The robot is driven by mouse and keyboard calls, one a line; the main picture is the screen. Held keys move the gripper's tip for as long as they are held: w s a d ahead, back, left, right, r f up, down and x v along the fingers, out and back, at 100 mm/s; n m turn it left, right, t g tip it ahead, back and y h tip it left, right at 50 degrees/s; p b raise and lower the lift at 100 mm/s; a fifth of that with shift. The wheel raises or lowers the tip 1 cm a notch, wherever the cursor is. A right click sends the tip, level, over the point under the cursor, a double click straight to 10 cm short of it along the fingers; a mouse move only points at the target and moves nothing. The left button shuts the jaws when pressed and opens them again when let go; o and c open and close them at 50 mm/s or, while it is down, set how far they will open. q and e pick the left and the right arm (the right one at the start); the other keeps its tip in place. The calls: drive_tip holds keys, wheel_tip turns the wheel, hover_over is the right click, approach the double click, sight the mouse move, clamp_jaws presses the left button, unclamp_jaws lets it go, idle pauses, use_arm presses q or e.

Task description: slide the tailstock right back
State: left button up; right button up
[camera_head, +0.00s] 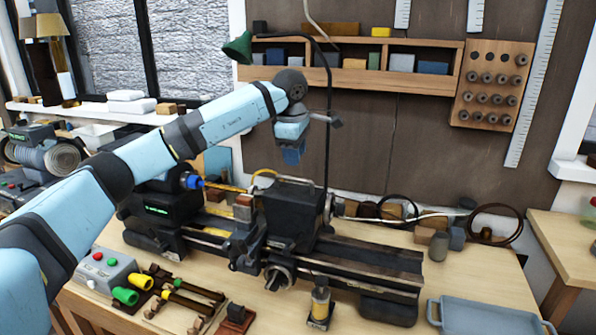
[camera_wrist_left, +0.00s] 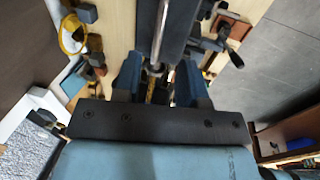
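The lathe stands on the wooden bench in the head view, its dark bed rails (camera_head: 375,262) running to the right. The tailstock (camera_head: 292,212) appears to be the dark block in the middle of the bed, with a small handwheel on its right side. The tool post (camera_head: 243,210) and carriage are close against its left. My left gripper (camera_head: 292,153) hangs above the tailstock, apart from it. In the left wrist view the left gripper (camera_wrist_left: 158,78) has its blue fingers apart, with a metal rod (camera_wrist_left: 160,32) showing beyond the gap. My right gripper is not in view.
The headstock (camera_head: 165,210) is at the left of the lathe. A control box (camera_head: 103,270) and several hand tools lie in front. Wooden blocks and cable coils lie behind the bed's right end. A blue-grey tray (camera_head: 485,315) sits at front right. The rails right of the tailstock look clear.

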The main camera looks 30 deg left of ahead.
sight(297, 179)
use_arm(q)
drive_tip(key=f, duration=0.3)
drive_tip(key=w+f, duration=0.1)
drive_tip(key=f, duration=0.2)
drive_tip(key=shift+w+a+f+p, duration=0.1)
drive_tip(key=shift+w+f+p, duration=0.1)
drive_tip(key=shift+p, duration=0.2)
clamp_jaws()
